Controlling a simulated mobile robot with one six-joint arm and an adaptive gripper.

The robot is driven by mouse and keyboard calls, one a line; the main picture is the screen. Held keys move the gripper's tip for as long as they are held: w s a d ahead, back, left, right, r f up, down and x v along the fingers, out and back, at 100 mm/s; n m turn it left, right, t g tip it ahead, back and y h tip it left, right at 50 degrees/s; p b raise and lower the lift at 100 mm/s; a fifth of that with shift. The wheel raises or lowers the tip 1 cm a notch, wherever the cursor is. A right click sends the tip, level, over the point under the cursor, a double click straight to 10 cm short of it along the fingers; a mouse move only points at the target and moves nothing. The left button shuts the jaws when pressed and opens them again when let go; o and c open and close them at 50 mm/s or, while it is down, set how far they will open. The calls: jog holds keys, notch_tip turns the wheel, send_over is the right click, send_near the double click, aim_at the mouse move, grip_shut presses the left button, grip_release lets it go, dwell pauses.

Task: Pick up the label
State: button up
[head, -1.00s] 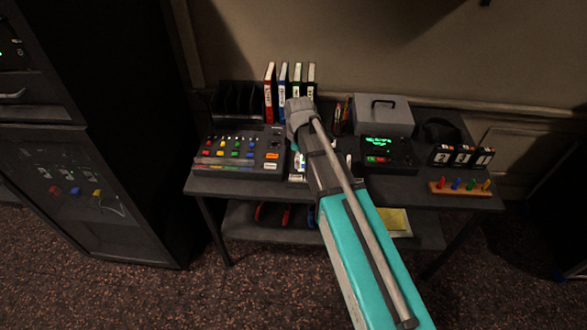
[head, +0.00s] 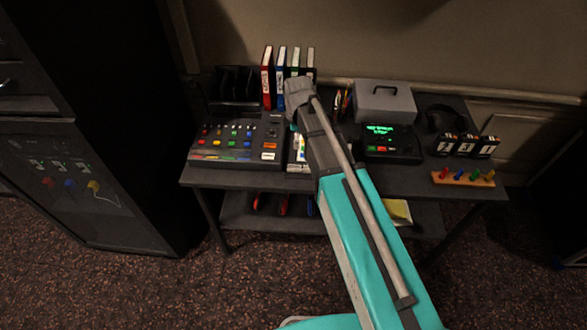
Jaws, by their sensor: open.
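My arm reaches up over the desk (head: 395,186) from the bottom right. Its grey joint (head: 298,92) is in front of the binders. My gripper's fingers are hidden behind the arm. A mixing console (head: 215,157) with coloured buttons is on the left of the desk. An orange patch (head: 269,146) and a white patch (head: 268,156) are at its right side. A small white item with coloured marks (head: 298,152) is partly hidden between the console and my arm. I cannot tell which of these is the label.
Several binders (head: 267,78) stand at the back. A grey box (head: 385,101), a unit with a green display (head: 389,143), dark number blocks (head: 466,145) and a peg board (head: 463,177) are on the right. A dark cabinet (head: 110,120) stands left. The carpet in front is clear.

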jog(key=b, duration=0.8)
send_over(298, 167)
jog(key=shift+w+a+f, duration=0.1)
jog(key=shift+f, duration=2)
jog(key=shift+w+a+f, duration=0.1)
jog(key=shift+f, duration=1.95)
jog(key=shift+s, duration=0.1)
jog(key=shift+d+f+b, duration=0.1)
jog(key=shift+f+b, duration=2.5)
jog(key=c, duration=0.9)
